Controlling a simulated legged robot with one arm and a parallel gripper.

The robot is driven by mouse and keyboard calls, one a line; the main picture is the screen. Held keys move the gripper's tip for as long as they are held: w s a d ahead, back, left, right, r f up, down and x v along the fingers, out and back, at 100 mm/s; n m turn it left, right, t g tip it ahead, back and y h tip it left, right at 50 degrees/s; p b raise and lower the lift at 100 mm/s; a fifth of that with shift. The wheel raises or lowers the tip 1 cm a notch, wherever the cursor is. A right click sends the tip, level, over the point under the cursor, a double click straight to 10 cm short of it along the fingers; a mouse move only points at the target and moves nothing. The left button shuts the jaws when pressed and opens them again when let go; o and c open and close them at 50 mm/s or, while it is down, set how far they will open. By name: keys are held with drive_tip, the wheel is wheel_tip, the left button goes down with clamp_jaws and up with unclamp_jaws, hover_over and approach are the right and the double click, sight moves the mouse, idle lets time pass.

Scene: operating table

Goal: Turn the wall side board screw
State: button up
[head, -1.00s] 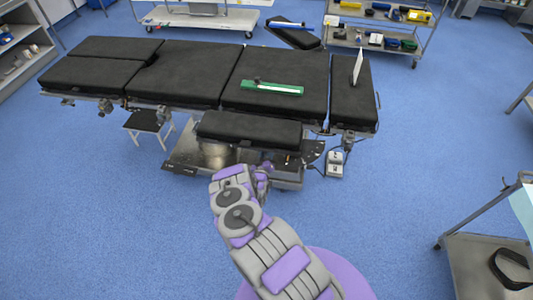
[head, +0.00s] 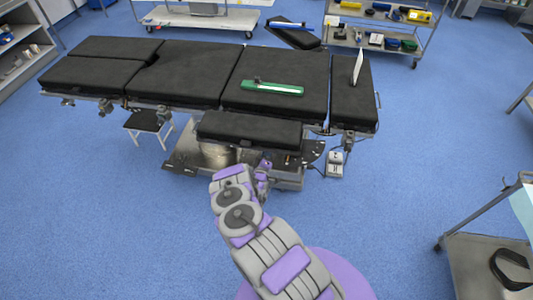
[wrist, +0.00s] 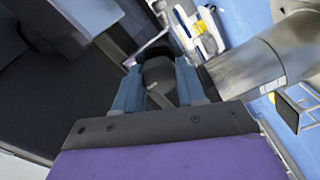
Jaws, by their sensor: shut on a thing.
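In the wrist view, my gripper (wrist: 158,68) has its two blue-grey fingers on either side of a dark rounded knob (wrist: 158,76), which looks like the side board screw. The fingers are shut on it. In the head view, the black padded side board (head: 250,128) sits along the near edge of the operating table (head: 190,72). My gripper end (head: 263,168) is just below this board's near edge. The fingertips and the screw are hidden there behind my wrist and under the board.
A green tool (head: 272,88) lies on the table padding, and a white panel (head: 358,66) stands upright at its right. The metal table column (wrist: 262,62) is close to the right of my fingers. A cart (head: 490,255) stands at right.

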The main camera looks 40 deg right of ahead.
drive_tip(key=shift+s+a+f, duration=0.1)
drive_tip(key=shift+a+f, duration=0.05)
drive_tip(key=shift+f, duration=0.2)
drive_tip(key=o, duration=1.1)
drive_tip(key=shift+r, duration=0.1)
drive_tip(key=shift+c, duration=0.2)
drive_tip(key=shift+r, duration=0.1)
drive_tip(key=p+v, duration=0.2)
drive_tip(key=v, duration=1.5)
drive_tip(key=shift+a, duration=0.2)
